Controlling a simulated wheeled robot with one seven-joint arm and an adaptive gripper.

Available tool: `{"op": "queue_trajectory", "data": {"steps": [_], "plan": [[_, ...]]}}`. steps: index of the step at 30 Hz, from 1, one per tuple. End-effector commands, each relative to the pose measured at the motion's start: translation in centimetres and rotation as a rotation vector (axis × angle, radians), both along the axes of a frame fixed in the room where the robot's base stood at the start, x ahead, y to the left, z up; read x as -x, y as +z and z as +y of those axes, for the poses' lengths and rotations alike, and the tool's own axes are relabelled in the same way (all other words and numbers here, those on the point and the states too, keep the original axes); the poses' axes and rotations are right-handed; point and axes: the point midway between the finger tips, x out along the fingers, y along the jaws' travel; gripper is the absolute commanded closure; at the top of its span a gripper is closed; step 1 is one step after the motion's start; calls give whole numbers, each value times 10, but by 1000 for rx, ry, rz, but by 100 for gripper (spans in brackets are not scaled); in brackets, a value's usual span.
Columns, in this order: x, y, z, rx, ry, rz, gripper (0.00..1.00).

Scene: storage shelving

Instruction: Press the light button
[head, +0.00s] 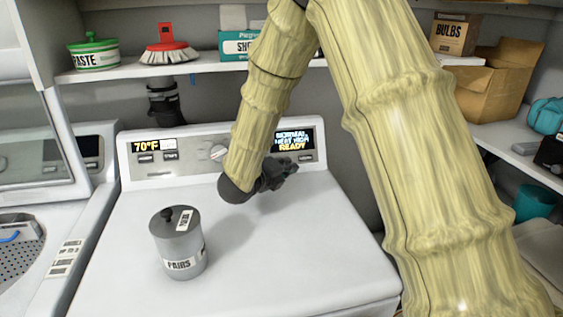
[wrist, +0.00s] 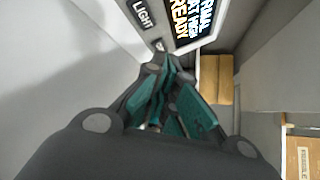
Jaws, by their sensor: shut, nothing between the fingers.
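The light button (wrist: 145,14) is a dark rectangle with white "LIGHT" lettering, on the white control panel in the wrist view. My gripper (wrist: 168,62) is shut and empty, its teal-padded fingers pointing at the panel below and to the right of that button. A gap shows between the fingers and the light button. In the head view my gripper (head: 286,168) is in front of the panel's right end, below the display, and I cannot make out the light button there.
The panel's display (head: 293,139) reads "READY"; a knob (head: 218,153) and a "70°F" display (head: 147,147) are to its left. A grey lidded canister (head: 178,248) stands on the white machine top (head: 300,265). A shelf (head: 205,67) with goods runs above the panel.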

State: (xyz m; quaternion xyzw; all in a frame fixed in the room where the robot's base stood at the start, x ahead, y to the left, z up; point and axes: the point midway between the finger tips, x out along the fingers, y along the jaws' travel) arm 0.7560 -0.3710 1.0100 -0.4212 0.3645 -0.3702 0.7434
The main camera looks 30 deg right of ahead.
Motion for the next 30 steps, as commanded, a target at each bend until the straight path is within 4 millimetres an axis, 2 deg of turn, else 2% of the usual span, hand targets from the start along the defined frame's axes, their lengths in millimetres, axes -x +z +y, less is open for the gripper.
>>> {"op": "queue_trajectory", "data": {"steps": [6, 12, 30], "plan": [[-19, -11, -4, -1, 0, 0, 100], [-28, -15, -6, -1, 1, 0, 100], [-30, -14, -7, 0, 2, 1, 100]]}}
